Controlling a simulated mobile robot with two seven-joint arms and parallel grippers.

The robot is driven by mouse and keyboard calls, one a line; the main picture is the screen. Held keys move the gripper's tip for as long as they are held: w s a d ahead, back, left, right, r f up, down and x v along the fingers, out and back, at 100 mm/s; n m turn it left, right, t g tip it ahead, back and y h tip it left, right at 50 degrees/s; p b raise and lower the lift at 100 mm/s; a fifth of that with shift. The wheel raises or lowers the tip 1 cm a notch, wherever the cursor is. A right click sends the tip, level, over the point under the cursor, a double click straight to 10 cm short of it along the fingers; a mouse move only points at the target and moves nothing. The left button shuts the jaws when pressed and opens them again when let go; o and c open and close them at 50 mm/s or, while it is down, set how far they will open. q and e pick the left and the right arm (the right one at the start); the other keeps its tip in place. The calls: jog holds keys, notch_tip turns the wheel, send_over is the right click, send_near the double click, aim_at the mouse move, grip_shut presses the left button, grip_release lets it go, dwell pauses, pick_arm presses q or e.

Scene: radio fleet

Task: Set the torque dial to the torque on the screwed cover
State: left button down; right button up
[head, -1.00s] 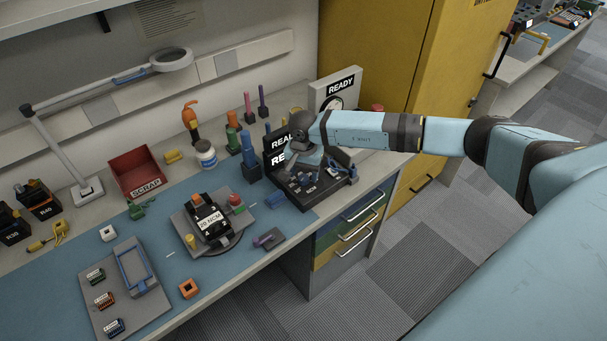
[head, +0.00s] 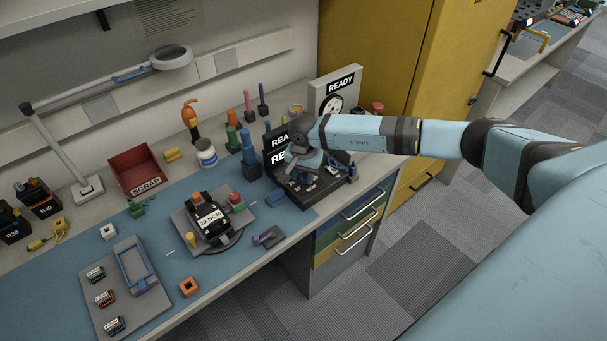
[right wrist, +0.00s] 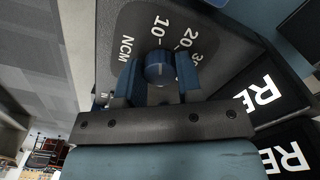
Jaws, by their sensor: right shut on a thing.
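The torque dial is a round blue knob (right wrist: 158,67) on a dark panel (right wrist: 128,40) marked NCM, with 10, 20 and a partly cut-off number beginning with 3. My right gripper (right wrist: 158,75) has its blue fingers on either side of the knob, shut on it. I cannot read the knob's setting clearly. In the head view my right gripper (head: 308,166) is over the dark station, and the dial is hidden there. The screwed cover (head: 211,220) sits on a grey fixture and carries a white label that appears to read 20 NCM. My left gripper is out of view.
Black READY displays (head: 275,156) stand just behind the gripper, and a white READY unit (head: 341,85) stands further back. A blue upright tool (head: 249,160) is to the left. A red SCRAP bin (head: 137,172) and a grey tray (head: 124,290) are further left.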

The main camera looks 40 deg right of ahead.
aim_at(303, 176)
jog(key=m+b, duration=0.2)
jog(key=m, duration=0.2)
jog(key=shift+f, duration=0.1)
jog(key=shift+m+b, duration=0.6)
jog(key=shift+m, duration=1.6)
jog(key=o, duration=0.9)
jog(key=shift+r, duration=0.2)
notch_tip(303, 176, up, 14)
jog(key=shift+f+b, duration=0.2)
jog(key=shift+b, duration=0.4)
